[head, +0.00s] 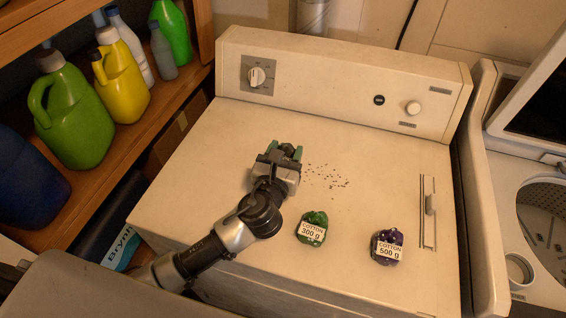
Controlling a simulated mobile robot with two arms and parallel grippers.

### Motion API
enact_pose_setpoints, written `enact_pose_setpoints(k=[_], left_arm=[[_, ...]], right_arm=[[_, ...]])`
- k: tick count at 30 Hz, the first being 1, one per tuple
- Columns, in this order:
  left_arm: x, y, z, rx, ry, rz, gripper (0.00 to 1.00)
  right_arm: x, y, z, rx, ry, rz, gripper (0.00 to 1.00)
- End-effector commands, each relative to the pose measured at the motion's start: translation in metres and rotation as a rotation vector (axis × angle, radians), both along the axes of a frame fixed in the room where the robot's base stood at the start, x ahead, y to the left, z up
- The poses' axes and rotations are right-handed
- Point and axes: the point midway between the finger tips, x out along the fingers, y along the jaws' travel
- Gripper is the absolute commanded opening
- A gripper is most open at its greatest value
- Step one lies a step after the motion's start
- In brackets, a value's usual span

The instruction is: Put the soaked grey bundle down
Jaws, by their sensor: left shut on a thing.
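My left gripper (286,152) reaches in from the lower left over the white machine top (370,170). It is shut on a small dark grey thing (288,147) that shows only in part between its greenish fingertips. This may be the grey bundle, but the gripper hides most of it. I cannot tell whether it touches the top. My right gripper is not in view.
A green bundle (312,227) labelled "COTTON 300 g" and a purple bundle (387,246) labelled "COTTON 500 g" sit near the front. Dark specks (326,176) lie right of the gripper. Shelves with bottles stand left; an open washer (540,215) stands right.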

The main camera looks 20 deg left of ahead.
Motion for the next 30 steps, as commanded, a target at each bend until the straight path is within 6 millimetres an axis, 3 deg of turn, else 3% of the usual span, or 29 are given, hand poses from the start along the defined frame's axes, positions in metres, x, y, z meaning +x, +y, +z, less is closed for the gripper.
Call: enact_pose_setpoints(k=[5, 13, 25, 26, 30], left_arm=[[0.002, 0.007, -0.008, -0.001, -0.002, -0.001, 0.06], [0.002, 0.007, -0.042, 0.001, -0.001, 0.000, 0.06], [0.002, 0.006, -0.046, -0.001, -0.003, -0.001, 0.06], [0.001, 0.006, -0.047, 0.000, 0.000, -0.001, 0.53], [0.001, 0.006, -0.047, 0.000, 0.001, -0.001, 0.74]], right_arm=[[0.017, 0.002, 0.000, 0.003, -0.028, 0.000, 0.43], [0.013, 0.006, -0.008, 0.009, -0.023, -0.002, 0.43], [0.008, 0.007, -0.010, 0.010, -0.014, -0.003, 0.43], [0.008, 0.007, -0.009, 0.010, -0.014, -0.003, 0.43], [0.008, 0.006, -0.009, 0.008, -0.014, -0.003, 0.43]])
